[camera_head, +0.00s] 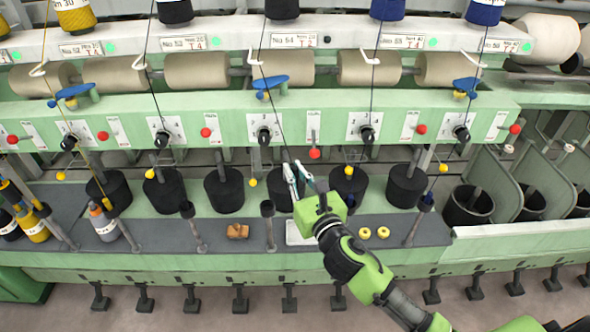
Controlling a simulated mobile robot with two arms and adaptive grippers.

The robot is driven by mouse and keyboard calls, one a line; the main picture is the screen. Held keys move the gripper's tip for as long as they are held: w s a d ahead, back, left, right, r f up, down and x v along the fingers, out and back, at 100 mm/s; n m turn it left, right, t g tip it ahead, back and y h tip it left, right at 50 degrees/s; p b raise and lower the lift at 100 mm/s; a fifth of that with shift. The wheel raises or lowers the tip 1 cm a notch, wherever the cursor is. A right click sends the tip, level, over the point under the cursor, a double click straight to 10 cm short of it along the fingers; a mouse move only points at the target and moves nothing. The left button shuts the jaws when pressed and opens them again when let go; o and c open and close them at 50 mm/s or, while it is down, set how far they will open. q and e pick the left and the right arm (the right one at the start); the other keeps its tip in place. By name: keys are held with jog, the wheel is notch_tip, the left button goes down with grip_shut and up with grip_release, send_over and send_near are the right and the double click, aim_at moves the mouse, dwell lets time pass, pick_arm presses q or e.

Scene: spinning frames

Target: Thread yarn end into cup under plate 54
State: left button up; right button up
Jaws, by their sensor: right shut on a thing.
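The plate reading 54 (293,40) is on the white upper rail below a black spool (282,9). A dark yarn (273,105) runs down from that spool past a white hook and the numbered guide plate (264,127) toward my right gripper (292,179). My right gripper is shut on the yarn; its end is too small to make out. The fingers are in front of a black cup (280,199) below plate 54 and hide part of it. I cannot tell whether the yarn is inside the cup. My left gripper is not in view.
Black cups (224,192) stand in a row on both sides. Yarn spools (103,222) stand at left.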

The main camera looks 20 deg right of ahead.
notch_tip(320, 180, down, 5)
jog(key=b, duration=0.4)
jog(key=shift+w+d+r, duration=0.15)
jog(key=shift+w, duration=0.15)
jog(key=w+d+f+b, duration=0.2)
jog(key=w+b, duration=0.1)
jog(key=w, duration=0.4)
jog(key=w+a, duration=0.1)
jog(key=a, duration=0.5)
jog(key=shift+w+b, duration=0.2)
jog(key=shift+b, duration=0.15)
